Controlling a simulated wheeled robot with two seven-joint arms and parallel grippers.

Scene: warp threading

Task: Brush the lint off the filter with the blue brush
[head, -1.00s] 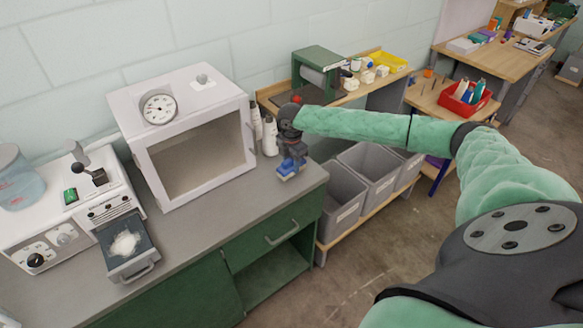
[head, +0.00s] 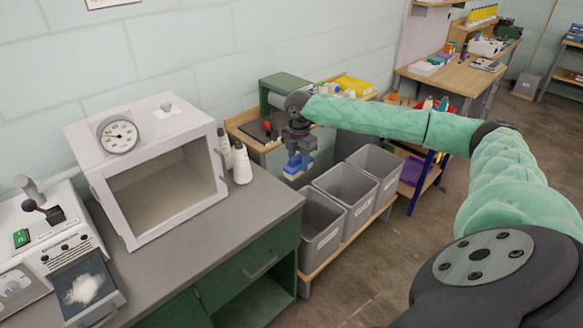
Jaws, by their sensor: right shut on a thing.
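The blue brush (head: 296,168) is in my right gripper (head: 297,151), which is shut on it and points down. The brush hangs in the air by the right end of the grey counter, with the grey bins behind and below it in the picture. The filter (head: 86,282) is a dark tray with a handle, pulled out of the white machine at the lower left. A white clump of lint (head: 84,289) lies on it. My right gripper is far to the right of the filter. My left gripper is not in view.
A white oven-like box (head: 150,165) with a gauge stands on the counter (head: 200,255) between the filter and the brush. White bottles (head: 242,164) stand at its right side. Grey bins (head: 345,200) sit right of the counter. The counter front is clear.

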